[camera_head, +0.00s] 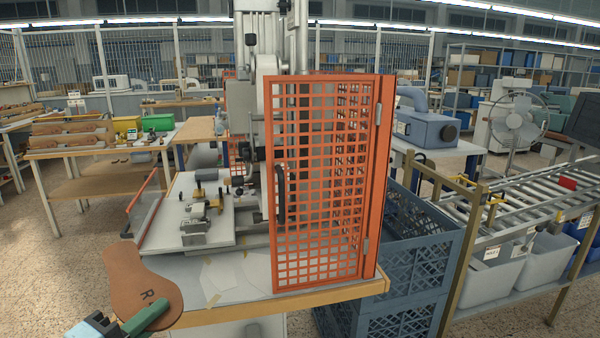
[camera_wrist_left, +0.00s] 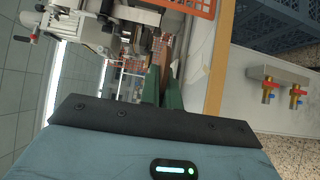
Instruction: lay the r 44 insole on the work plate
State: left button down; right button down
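The brown insole (camera_head: 135,281) is at the lower left of the head view, with dark lettering that starts with "R"; the rest of the mark is covered by a finger. My left gripper (camera_head: 150,316) is shut on its near end and holds it in the air, left of the machine table. In the left wrist view the insole (camera_wrist_left: 166,52) shows nearly edge-on between the green fingers (camera_wrist_left: 163,90). The pale work plate (camera_head: 165,226) lies on the machine beyond the insole, with metal clamps (camera_head: 197,226) on it. The insole is apart from the plate. My right gripper is not in view.
An orange mesh guard (camera_head: 325,190) stands right of the work plate. The table's wooden front edge (camera_head: 290,303) is near my left gripper. Blue crates (camera_head: 415,265) and a roller conveyor (camera_head: 520,210) stand to the right. A shelf with brown pieces (camera_head: 70,140) is at the back left.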

pick_arm(q)
jog(key=shift+d+r+n+t+y+p, duration=0.2)
jog(key=shift+r+n+y, duration=0.15)
jog(key=shift+y, duration=0.25)
jog(key=shift+d+r+n+t+y+p, duration=0.1)
jog(key=shift+r+n+t+y, duration=0.15)
jog(key=shift+n+y, duration=0.3)
jog(key=shift+f, duration=0.15)
notch_tip(320, 180, down, 10)
jog(key=s+m+g+h, duration=0.1)
jog(key=s+m+h, duration=0.1)
jog(key=h, duration=0.1)
jog(key=shift+m, duration=0.3)
jog(key=shift+g+h, duration=0.25)
